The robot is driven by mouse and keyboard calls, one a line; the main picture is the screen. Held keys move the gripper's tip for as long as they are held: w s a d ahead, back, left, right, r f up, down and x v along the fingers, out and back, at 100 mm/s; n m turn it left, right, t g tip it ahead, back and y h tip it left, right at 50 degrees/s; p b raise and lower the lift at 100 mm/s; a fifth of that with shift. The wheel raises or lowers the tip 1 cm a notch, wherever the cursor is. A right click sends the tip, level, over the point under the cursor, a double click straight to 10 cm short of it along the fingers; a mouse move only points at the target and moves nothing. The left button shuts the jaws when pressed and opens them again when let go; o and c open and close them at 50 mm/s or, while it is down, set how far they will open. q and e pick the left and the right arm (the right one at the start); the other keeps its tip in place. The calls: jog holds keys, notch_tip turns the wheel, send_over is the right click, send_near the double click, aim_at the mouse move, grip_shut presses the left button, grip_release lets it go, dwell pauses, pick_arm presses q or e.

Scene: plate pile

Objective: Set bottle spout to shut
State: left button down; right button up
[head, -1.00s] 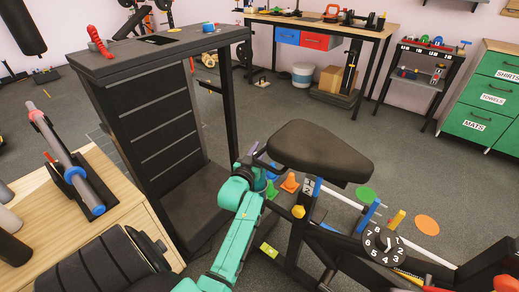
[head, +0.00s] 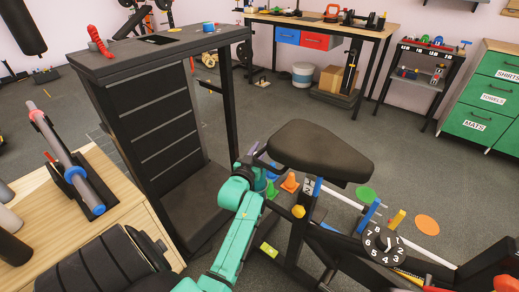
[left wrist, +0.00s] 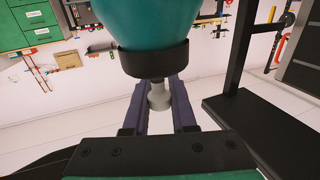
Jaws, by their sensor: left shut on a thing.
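In the left wrist view a teal bottle (left wrist: 155,22) fills the top, with a black ring (left wrist: 153,58) around its lower end. A small grey spout (left wrist: 158,97) sticks out below the ring. My left gripper (left wrist: 160,104) is shut on the spout, with one dark finger on each side. In the head view my left gripper (head: 257,160) is small, beside the black padded seat, and hides most of what it holds. Whether the spout is turned open or shut cannot be told. My right gripper is not in view.
The black padded seat (head: 320,150) on its frame stands just right of my left arm. A tall dark cabinet (head: 150,125) stands to its left. Orange cones (head: 289,183) and a black number dial (head: 383,245) lie low nearby. Open floor (head: 440,165) stretches to the right.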

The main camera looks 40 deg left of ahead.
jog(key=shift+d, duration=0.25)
pick_arm(q)
jog(key=shift+f, duration=0.8)
jog(key=c, duration=0.7)
grip_release()
jog(key=shift+f, duration=0.1)
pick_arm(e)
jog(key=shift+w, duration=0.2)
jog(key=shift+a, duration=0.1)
